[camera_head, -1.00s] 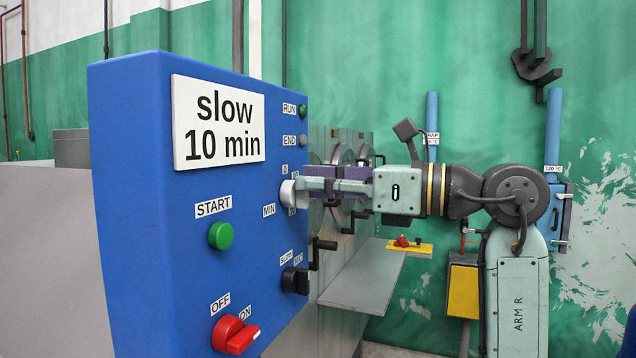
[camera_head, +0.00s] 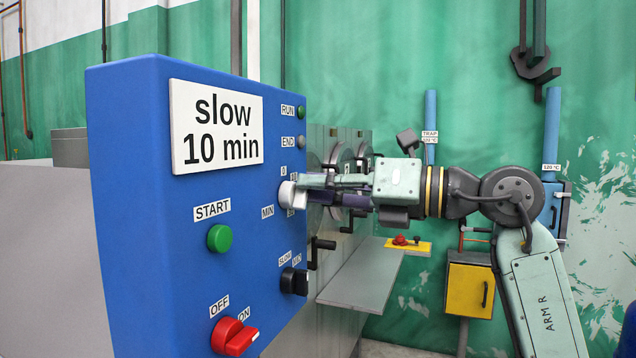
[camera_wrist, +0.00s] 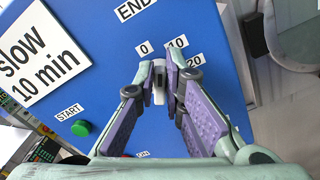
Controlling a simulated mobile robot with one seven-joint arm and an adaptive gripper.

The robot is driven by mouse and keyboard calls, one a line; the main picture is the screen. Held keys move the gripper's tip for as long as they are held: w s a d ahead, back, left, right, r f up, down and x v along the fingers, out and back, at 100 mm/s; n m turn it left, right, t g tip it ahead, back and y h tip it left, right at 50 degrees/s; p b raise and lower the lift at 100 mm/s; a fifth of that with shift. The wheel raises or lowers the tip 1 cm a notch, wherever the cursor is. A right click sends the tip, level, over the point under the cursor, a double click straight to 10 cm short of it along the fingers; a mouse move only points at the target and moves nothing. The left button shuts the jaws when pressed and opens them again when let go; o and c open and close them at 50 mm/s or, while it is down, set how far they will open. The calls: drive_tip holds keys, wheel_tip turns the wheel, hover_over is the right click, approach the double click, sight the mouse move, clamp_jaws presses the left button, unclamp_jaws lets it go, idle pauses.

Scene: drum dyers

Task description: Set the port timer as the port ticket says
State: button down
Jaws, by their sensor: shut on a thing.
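The port ticket (camera_head: 216,128) is a white plate reading "slow 10 min" on the blue control panel (camera_head: 150,230); it also shows in the wrist view (camera_wrist: 38,60). The timer knob (camera_head: 286,195) is pale grey, on the panel's right side beside a "MIN" label. My gripper (camera_head: 297,190) is shut on the timer knob, a finger on each side. In the wrist view the knob (camera_wrist: 159,82) sits between the fingertips, below the labels "0" (camera_wrist: 144,49) and "10" (camera_wrist: 177,42), with "20" to the right. Fingers partly cover the knob, so I cannot tell its exact setting.
A black speed knob (camera_head: 294,281) sits below the timer. A green START button (camera_head: 220,238) and a red OFF/ON switch (camera_head: 234,336) are to the left. RUN and END lamps are above. A grey shelf (camera_head: 360,285) lies behind the panel.

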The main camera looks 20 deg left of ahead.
drive_tip(key=shift+w+f+m, duration=0.1)
drive_tip(key=shift+w+m, duration=0.05)
drive_tip(key=shift+m, duration=0.85)
drive_tip(key=shift+w+f+m, duration=0.1)
drive_tip(key=shift+w+m, duration=0.05)
drive_tip(key=shift+m, duration=0.85)
drive_tip(key=c, duration=1.7)
unclamp_jaws()
drive_tip(key=d, duration=1.2)
drive_tip(key=shift+s, duration=0.25)
